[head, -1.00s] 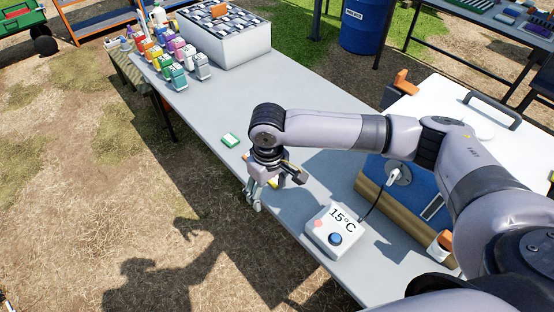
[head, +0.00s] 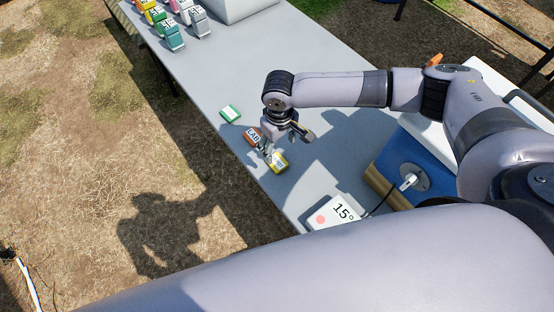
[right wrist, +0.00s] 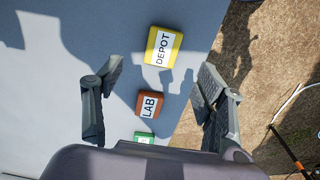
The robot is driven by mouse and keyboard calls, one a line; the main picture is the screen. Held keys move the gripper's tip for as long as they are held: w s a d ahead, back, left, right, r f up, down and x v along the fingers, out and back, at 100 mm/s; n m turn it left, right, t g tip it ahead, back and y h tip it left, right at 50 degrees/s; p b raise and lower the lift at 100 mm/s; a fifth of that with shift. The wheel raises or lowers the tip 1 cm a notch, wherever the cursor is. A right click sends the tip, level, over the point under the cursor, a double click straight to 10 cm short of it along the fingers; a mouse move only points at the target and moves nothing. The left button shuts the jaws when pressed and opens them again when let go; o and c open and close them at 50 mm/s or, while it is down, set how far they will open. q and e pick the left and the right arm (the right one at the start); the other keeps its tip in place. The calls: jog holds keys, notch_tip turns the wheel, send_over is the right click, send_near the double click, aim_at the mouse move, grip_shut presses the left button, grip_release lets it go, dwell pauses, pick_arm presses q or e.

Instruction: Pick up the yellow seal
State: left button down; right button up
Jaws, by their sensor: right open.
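The yellow seal (head: 278,163), with a white label, lies flat on the grey table near its left edge. In the right wrist view the yellow seal (right wrist: 162,47) reads DEPOT and lies beyond the fingertips. My right gripper (head: 283,146) is open and empty above the table, close to the seal. Its two fingers show wide apart in the right wrist view (right wrist: 156,82). An orange-brown seal (right wrist: 150,104) labelled LAB lies between the fingers in that view, and partly behind the gripper in the head view (head: 253,137). My left gripper is not seen.
A green seal (head: 230,114) lies farther back on the table (head: 300,50).

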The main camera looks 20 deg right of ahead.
aim_at(278, 162)
jog(key=f, duration=0.3)
jog(key=shift+w+d, duration=0.1)
jog(key=shift+w, duration=0.1)
jog(key=shift+s+f, duration=0.15)
jog(key=shift+f, duration=0.2)
jog(key=shift+s+f+p, duration=0.1)
jog(key=shift+f+p, duration=0.25)
jog(key=f, duration=0.3)
jog(key=shift+a+f+p, duration=0.3)
jog(key=shift+f, duration=0.35)
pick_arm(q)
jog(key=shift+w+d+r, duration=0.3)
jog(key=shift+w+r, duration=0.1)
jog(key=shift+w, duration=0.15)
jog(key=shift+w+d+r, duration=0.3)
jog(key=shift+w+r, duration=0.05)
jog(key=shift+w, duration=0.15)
pick_arm(e)
jog(key=shift+c, duration=0.8)
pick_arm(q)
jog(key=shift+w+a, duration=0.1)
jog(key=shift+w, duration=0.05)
pick_arm(e)
jog(key=c, duration=0.9)
